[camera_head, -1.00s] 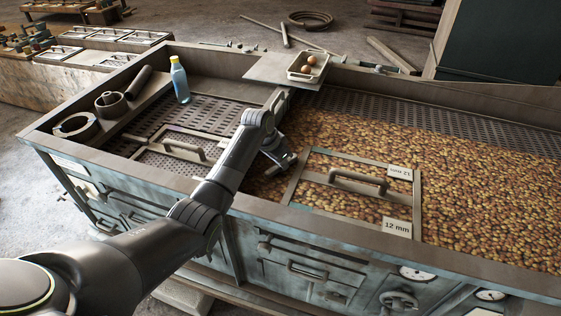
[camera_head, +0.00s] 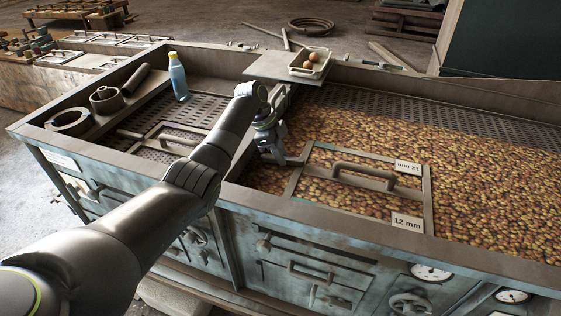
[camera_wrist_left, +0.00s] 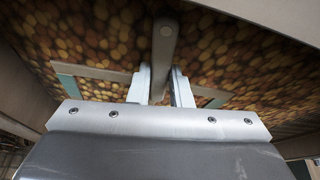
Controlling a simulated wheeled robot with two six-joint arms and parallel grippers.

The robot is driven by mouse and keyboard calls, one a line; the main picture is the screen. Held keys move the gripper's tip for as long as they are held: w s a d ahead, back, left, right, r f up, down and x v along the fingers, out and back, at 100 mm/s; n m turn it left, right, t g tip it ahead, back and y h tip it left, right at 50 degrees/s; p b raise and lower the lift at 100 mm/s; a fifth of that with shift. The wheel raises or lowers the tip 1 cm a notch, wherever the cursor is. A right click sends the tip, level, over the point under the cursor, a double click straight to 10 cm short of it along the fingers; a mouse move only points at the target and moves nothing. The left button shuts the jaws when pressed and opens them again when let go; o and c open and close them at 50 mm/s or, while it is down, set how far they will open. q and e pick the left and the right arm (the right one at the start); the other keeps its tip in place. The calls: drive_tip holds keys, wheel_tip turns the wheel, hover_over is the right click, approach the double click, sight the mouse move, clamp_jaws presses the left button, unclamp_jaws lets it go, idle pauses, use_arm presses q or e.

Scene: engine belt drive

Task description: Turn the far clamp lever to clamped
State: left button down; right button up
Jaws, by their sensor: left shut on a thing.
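My left gripper (camera_head: 273,153) is low beside the left edge of the screen frame marked 12 mm (camera_head: 296,180). In the left wrist view, its fingers (camera_wrist_left: 160,88) are closed around a grey bar with a rounded end, which looks like the clamp lever (camera_wrist_left: 165,45). In the head view, a short dark bar, apparently this lever (camera_head: 294,161), points from the fingers toward the frame. The wrist and fingers partly hide it, so I cannot read its clamp position. My right gripper is in neither view.
The frame has a raised handle (camera_head: 362,175) and lies over brown, round produce (camera_head: 470,170). A blue bottle (camera_head: 178,78) and metal rings (camera_head: 107,99) stand on the left.

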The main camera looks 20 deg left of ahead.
use_arm(q)
drive_tip(key=shift+w+m+g+b, duration=0.1)
drive_tip(key=shift+m+g+b, duration=0.2)
drive_tip(key=shift+m+b, duration=0.65)
drive_tip(key=shift+r, duration=0.1)
drive_tip(key=c, duration=1.3)
unclamp_jaws()
drive_tip(key=shift+a, duration=0.1)
drive_tip(key=b+v, duration=0.3)
drive_tip(key=v, duration=1.4)
drive_tip(key=shift+w+a+r, duration=0.1)
drive_tip(key=shift+b, duration=0.3)
